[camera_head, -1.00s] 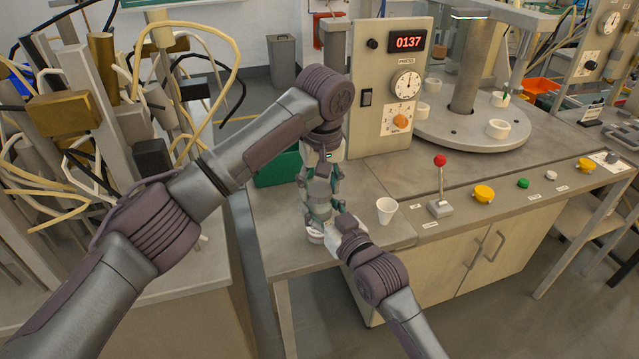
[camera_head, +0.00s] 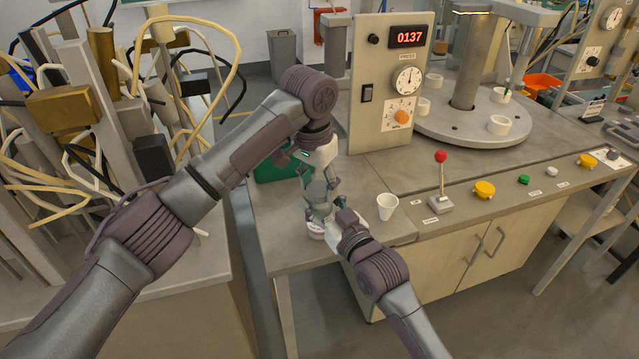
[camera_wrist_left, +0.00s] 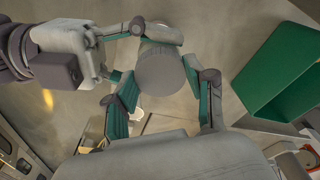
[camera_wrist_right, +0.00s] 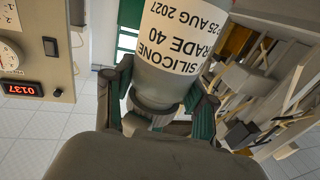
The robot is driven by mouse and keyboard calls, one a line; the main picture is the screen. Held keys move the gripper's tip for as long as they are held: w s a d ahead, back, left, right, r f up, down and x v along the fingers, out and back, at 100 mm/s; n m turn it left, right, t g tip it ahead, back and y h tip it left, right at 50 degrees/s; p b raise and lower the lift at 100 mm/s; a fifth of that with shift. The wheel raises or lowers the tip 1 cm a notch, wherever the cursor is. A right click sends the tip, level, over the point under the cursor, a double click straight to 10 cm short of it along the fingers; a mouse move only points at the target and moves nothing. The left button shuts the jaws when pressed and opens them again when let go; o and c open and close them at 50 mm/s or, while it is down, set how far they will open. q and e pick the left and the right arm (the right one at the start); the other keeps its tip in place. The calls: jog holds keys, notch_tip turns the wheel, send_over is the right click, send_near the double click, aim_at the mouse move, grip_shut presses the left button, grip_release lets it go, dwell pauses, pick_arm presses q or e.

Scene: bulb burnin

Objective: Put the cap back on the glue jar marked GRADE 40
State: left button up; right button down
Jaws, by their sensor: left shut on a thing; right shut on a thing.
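The GRADE 40 jar (camera_wrist_right: 172,68) is grey with a white label and sits between the fingers of my right gripper (camera_wrist_right: 160,105), which is shut on it. The label reads upside down because the right wrist view is inverted. A round grey cap top (camera_wrist_left: 163,70) shows in the left wrist view between the fingers of my left gripper (camera_wrist_left: 163,95), which is shut on it from above. In the head view the left gripper (camera_head: 320,185) is directly above the right one (camera_head: 335,220). The grippers hide most of the jar, and I cannot tell whether the cap is seated.
A white cup (camera_head: 387,206) stands on the bench just right of my right gripper. A green bin (camera_head: 275,168) is behind the grippers, and the press panel (camera_head: 385,90) rises at the back right. A red-knobbed lever (camera_head: 440,185) stands further right.

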pick_arm(q)
jog(key=m, duration=0.4)
jog(key=shift+w+m+g, duration=0.1)
jog(key=shift+m+g, duration=0.2)
jog(key=shift+m, duration=0.1)
jog(key=m, duration=0.6)
jog(key=shift+w+m+g+h, duration=0.1)
jog(key=shift+m+g+h, duration=0.2)
jog(key=m, duration=0.6)
jog(key=shift+w+m+g, duration=0.1)
jog(key=shift+m+g, duration=0.2)
jog(key=shift+g, duration=0.1)
jog(key=m, duration=0.6)
jog(key=shift+m+g+y, duration=0.3)
jog(key=shift+y, duration=0.1)
jog(key=o, duration=0.8)
jog(key=shift+c, duration=0.2)
jog(key=shift+r, duration=2.2)
